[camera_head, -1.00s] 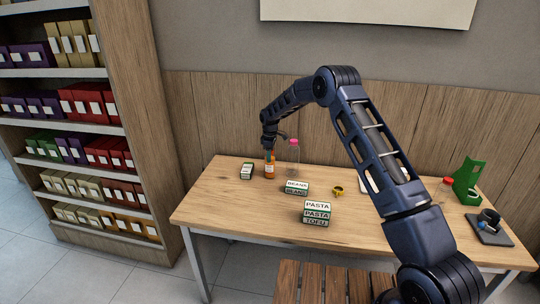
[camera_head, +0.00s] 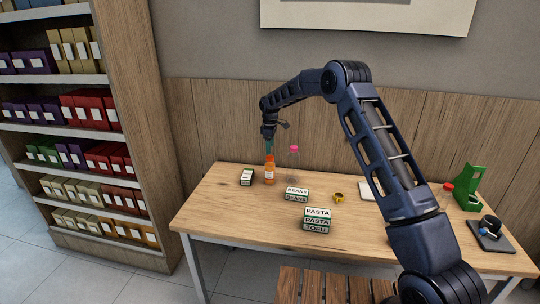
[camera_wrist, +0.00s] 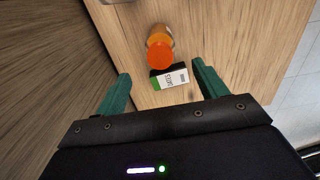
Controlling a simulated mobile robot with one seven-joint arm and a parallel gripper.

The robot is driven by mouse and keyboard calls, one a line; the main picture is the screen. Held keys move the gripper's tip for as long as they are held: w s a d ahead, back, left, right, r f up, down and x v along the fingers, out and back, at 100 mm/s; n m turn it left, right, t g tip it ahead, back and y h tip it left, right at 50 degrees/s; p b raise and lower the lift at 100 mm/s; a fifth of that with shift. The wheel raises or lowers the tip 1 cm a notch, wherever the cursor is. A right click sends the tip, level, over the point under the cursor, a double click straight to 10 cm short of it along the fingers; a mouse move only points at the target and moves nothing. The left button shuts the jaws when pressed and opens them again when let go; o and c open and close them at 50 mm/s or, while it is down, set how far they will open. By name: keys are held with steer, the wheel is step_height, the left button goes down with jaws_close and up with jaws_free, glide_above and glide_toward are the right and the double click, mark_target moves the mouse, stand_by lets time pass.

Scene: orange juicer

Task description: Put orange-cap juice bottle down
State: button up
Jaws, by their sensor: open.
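The orange-cap juice bottle (camera_head: 270,172) stands upright on the table (camera_head: 225,205), near its back left. In the wrist view the bottle (camera_wrist: 160,50) shows its orange cap from above, ahead of the fingers and apart from them. My gripper (camera_head: 269,146) is just above the bottle in the head view. In the wrist view my gripper (camera_wrist: 160,92) has its two green fingers spread wide with nothing held between them.
A small labelled box (camera_head: 247,177) stands left of the bottle. A pink-capped bottle (camera_head: 293,160) stands close on its right. Beans boxes (camera_head: 297,194), a stack of pasta and tofu boxes (camera_head: 317,220) and a yellow mug (camera_head: 338,197) are further right. A green juicer (camera_head: 468,187) is at the right end.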

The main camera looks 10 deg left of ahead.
steer(key=s+d+r+m+t, duration=0.1)
steer(key=s+d+r+m, duration=0.15)
steer(key=d+r, duration=0.65)
steer(key=s+d+r+m, duration=0.2)
steer(key=s+d+r, duration=0.1)
steer(key=d+r, duration=0.55)
steer(key=s+d+r+m+t, duration=0.1)
steer(key=s+d+r+m, duration=0.3)
steer(key=s+d+r, duration=0.8)
steer(key=s+d+r+m+t, duration=0.1)
steer(key=s+d+m, duration=0.4)
steer(key=s+d, duration=0.95)
steer(key=s+d+f+m, duration=0.2)
steer(key=s+d+f, duration=0.1)
steer(key=s, duration=0.5)
steer(key=s+d+f+m+t, duration=0.1)
steer(key=s+d+f+m, duration=0.1)
steer(key=s, duration=0.7)
steer(key=shift+d+f+t, duration=0.3)
steer(key=shift+d+f, duration=0.2)
steer(key=shift+d, duration=0.25)
